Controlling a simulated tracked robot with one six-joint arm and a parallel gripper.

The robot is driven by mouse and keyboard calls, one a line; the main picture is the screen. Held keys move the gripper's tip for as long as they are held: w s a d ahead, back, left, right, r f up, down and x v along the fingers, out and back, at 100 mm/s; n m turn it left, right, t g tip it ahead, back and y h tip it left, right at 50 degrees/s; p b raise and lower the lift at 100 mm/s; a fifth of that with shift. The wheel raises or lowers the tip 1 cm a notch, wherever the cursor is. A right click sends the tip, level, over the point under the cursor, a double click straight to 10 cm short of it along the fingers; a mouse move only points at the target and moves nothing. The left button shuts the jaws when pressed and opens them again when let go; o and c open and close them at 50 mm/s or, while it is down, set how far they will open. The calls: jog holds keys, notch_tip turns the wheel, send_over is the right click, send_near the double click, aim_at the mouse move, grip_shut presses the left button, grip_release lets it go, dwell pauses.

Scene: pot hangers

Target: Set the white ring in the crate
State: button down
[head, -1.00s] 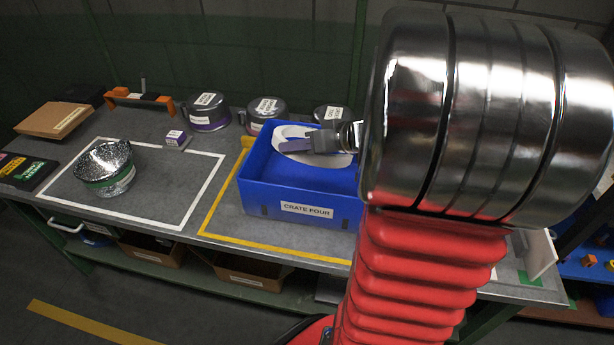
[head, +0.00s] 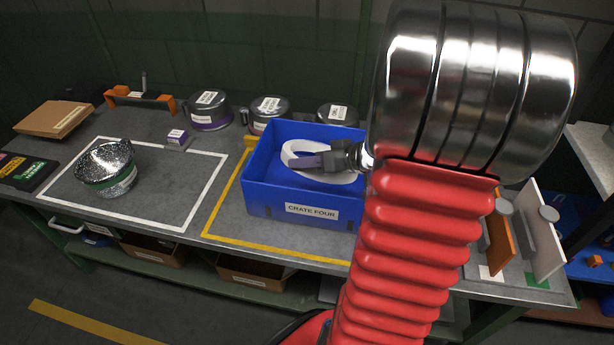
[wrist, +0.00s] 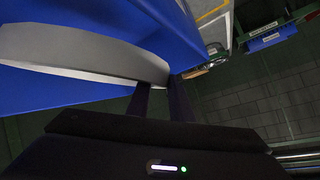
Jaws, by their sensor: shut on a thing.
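The white ring (head: 332,179) is within the opening of the blue crate (head: 275,200), which is labelled CRATE FOUR. My gripper (head: 292,161) reaches in from the right and is shut on the ring's left part. I cannot tell whether the ring touches the crate floor. In the wrist view, the ring (wrist: 85,54) is a pale curved band by my fingers (wrist: 160,88), with blue crate surface (wrist: 45,92) around it. My arm hides the crate's right end in the head view.
Several lidded pots (head: 208,110) stand behind the crate. A speckled pot (head: 107,170) stands in the white-outlined area at left, with a small purple box (head: 178,138) near it. Upright panels (head: 543,235) stand at the right. Bare tabletop lies left of the crate.

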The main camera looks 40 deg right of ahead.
jog(key=shift+f, duration=0.4)
notch_tip(320, 180, down, 4)
jog(key=shift+f, duration=0.1)
dwell(0.4)
jog(key=c, duration=1.6)
grip_release()
jog(key=shift+o, duration=0.2)
jog(key=v, duration=1.2)
